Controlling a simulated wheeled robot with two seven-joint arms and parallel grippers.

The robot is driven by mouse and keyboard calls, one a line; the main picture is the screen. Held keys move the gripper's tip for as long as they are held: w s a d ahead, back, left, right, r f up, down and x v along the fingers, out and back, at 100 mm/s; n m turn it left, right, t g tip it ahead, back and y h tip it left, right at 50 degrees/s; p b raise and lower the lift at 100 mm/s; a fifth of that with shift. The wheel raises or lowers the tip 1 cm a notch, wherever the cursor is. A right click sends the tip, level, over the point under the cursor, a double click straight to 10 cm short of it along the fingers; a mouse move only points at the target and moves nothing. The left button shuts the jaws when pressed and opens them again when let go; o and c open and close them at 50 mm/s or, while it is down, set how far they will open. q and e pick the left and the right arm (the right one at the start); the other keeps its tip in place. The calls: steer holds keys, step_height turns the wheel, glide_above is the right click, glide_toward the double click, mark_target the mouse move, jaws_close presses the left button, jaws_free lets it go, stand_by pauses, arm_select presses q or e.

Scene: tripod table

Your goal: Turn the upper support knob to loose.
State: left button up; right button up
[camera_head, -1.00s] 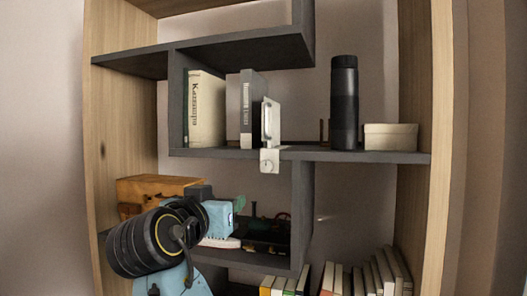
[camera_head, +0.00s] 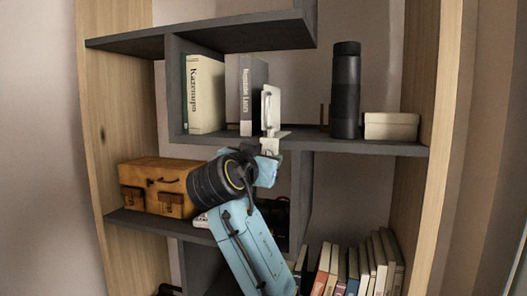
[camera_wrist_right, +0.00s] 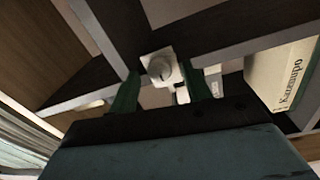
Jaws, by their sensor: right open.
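A white support (camera_head: 270,112) is clamped to the front edge of the middle shelf, with an upright plate above and a small block below. Its round knob (camera_wrist_right: 160,68) faces the right wrist camera on a pale square block. My right gripper (camera_wrist_right: 161,78) is open, its two green fingers standing on either side of the block. The knob shows just ahead of and between the fingertips; I cannot tell whether they touch it. In the head view my right arm covers the area below the block and the fingers are mostly hidden. My left gripper is not in view.
The shelf edge (camera_head: 350,146) runs beside the support. Books (camera_head: 205,95) stand left of it; a black bottle (camera_head: 345,90) and pale box (camera_head: 391,126) stand right. A wooden case (camera_head: 155,186) sits on the lower shelf, with more books (camera_head: 350,270) at the lower right.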

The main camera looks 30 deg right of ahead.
steer(key=shift+w+d, duration=0.2)
steer(key=shift+d, duration=0.05)
steer(key=c, duration=1)
steer(key=shift+n, duration=0.4)
steer(key=n+t, duration=0.1)
steer(key=n, duration=2)
steer(key=shift+f+n, duration=0.15)
steer(key=shift+n, duration=0.25)
